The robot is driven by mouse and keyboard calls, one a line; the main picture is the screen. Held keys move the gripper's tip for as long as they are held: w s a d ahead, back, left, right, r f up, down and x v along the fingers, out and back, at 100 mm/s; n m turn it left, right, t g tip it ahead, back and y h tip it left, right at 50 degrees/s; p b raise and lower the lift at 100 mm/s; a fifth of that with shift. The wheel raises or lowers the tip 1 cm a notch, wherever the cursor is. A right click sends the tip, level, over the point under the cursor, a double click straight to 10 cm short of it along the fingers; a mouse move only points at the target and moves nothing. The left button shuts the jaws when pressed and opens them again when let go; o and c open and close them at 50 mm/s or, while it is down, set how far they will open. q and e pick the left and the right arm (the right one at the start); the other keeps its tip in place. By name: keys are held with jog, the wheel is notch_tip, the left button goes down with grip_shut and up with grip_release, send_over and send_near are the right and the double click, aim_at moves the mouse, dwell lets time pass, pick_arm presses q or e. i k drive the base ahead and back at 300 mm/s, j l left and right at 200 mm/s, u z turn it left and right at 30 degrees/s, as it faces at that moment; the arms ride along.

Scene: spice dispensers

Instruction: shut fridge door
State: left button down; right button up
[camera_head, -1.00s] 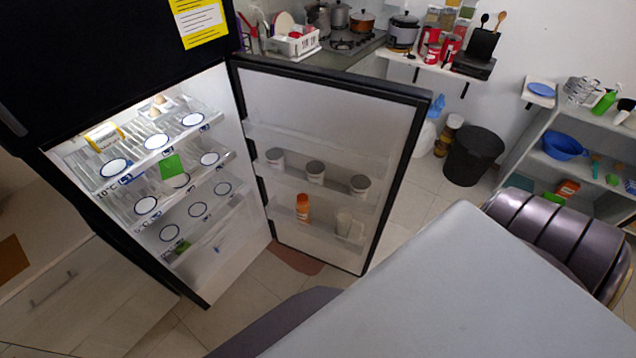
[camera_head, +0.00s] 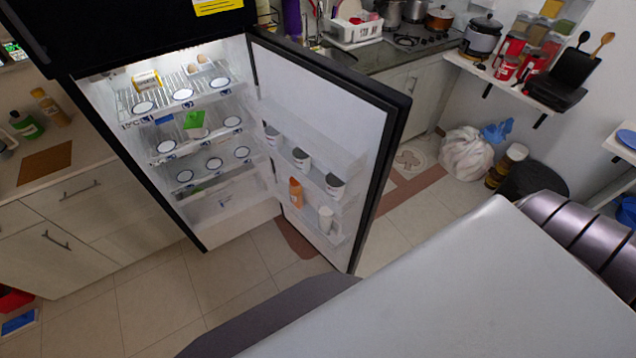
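The fridge (camera_head: 203,236) stands at the left centre with its lit inside showing. Its shelves hold several white round-topped containers, a yellow pack and a green-topped item. The fridge door (camera_head: 317,104) is wide open, hinged on the right side of the opening and swung out toward me. Its inner shelves hold several white cups, an orange bottle (camera_head: 296,192) and a clear jug (camera_head: 326,219). Neither of my grippers shows in the view. Ribbed grey arm links of mine show at the right edge.
A counter with drawers (camera_head: 75,220) stands left of the fridge. A kitchen counter with a dish rack (camera_head: 354,32) and pots is behind the door. A white bag (camera_head: 466,153) and a dark bin (camera_head: 533,180) stand on the floor at right. Tiled floor (camera_head: 160,312) lies clear before the fridge.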

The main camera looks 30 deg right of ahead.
aim_at(351, 125)
jog(key=k+l+u, duration=0.15)
jog(key=l, duration=0.25)
jog(key=k+l+u, duration=0.15)
jog(key=l, duration=0.25)
jog(key=k+l+u, duration=0.15)
jog(key=l, duration=0.2)
jog(key=l+u, duration=0.1)
jog(key=l, duration=0.3)
jog(key=k+l+u, duration=0.15)
jog(key=l, duration=0.25)
jog(key=k+l+u, duration=0.1)
jog(key=l, duration=0.25)
jog(key=l+u, duration=0.15)
jog(key=l, duration=0.8)
jog(key=l+u, duration=0.15)
jog(key=l, duration=0.8)
jog(key=k, duration=0.05)
